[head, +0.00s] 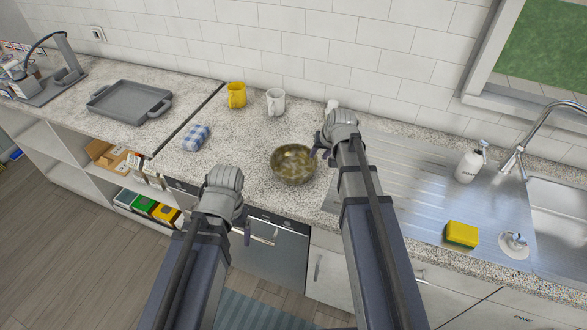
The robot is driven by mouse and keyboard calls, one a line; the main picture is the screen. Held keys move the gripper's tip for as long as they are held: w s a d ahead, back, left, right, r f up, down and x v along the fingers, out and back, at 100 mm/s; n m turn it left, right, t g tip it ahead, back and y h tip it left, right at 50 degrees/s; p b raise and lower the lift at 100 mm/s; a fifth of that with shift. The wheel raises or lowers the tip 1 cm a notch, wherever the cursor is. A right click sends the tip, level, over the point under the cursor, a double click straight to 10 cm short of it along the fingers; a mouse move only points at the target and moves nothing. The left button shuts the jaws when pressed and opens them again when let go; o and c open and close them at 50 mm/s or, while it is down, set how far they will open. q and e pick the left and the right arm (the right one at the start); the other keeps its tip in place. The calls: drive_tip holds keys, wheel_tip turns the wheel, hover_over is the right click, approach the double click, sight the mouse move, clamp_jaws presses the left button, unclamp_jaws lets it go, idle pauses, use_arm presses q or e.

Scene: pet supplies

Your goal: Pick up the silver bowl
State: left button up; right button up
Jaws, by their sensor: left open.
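The bowl (293,166) stands upright on the speckled counter near its front edge, left of the sink's drainboard. It looks metallic with a brownish-gold tint, and its inside is visible. My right gripper (318,148) is at the bowl's upper right rim. It is small and partly hidden by my own wrist, so I cannot tell whether it touches the rim or how its jaws stand. My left gripper (247,234) is open and empty, in front of the counter, lower and to the left of the bowl.
A yellow mug (236,95) and a white mug (275,102) stand behind the bowl. A blue checked cloth (196,138) lies to its left. A grey tray (129,103) is farther left. A sponge (461,235) and soap bottle (470,163) are by the sink (558,205).

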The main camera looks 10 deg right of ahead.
sight(315, 160)
drive_tip(key=shift+s+b+x, duration=0.1)
drive_tip(key=shift+b+x, duration=1.45)
drive_tip(key=shift+x, duration=0.25)
drive_tip(key=shift+s+b+x, duration=0.15)
drive_tip(key=shift+b+x, duration=1.35)
drive_tip(key=shift+x, duration=0.35)
drive_tip(key=shift+c, duration=0.3)
clamp_jaws()
